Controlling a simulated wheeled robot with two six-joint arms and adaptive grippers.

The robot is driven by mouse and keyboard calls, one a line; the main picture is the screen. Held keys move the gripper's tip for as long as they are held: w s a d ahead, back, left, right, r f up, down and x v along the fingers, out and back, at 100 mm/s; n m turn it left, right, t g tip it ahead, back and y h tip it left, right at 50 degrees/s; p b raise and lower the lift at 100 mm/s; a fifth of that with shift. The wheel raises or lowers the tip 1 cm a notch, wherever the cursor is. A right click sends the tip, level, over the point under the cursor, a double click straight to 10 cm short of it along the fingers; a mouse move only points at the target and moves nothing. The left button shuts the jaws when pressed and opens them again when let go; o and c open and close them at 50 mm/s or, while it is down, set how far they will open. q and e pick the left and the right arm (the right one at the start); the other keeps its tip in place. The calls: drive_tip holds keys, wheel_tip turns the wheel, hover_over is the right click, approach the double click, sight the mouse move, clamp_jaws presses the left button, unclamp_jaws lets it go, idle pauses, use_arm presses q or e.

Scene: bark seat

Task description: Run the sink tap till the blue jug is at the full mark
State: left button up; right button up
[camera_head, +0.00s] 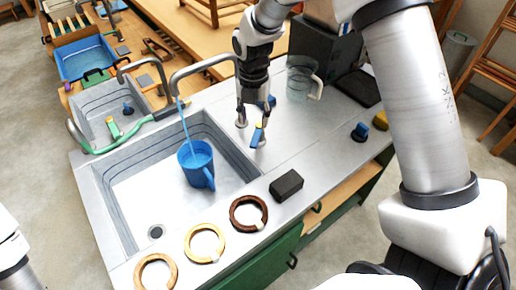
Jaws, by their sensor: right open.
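The blue jug (199,169) stands upright in the grey sink (135,195), its handle toward the lower right. A thin blue stream of water (184,122) runs from the curved tap spout (198,67) down into the jug. The water level and any full mark cannot be made out. My right gripper (250,122) is open and points down at the counter behind the sink's right side. My left gripper is out of view.
A clear jug (299,84) and a dark box (326,48) stand behind my right gripper. A black block (286,186) and rings in brown (248,213), yellow (204,243) and tan (155,272) lie along the front edge. A second basin (108,106) with green hose is at back left.

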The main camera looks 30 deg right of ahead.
sight(255, 141)
drive_tip(key=shift+w+f, duration=0.15)
drive_tip(key=shift+f, duration=0.2)
drive_tip(key=f+p, duration=0.1)
drive_tip(key=f, duration=0.5)
drive_tip(key=shift+s+d+f+p, duration=0.1)
drive_tip(key=shift+s+f+p, duration=0.1)
drive_tip(key=shift+f+p, duration=0.15)
drive_tip(key=shift+w+f, duration=0.15)
drive_tip(key=shift+f, duration=0.1)
drive_tip(key=c, duration=0.3)
clamp_jaws()
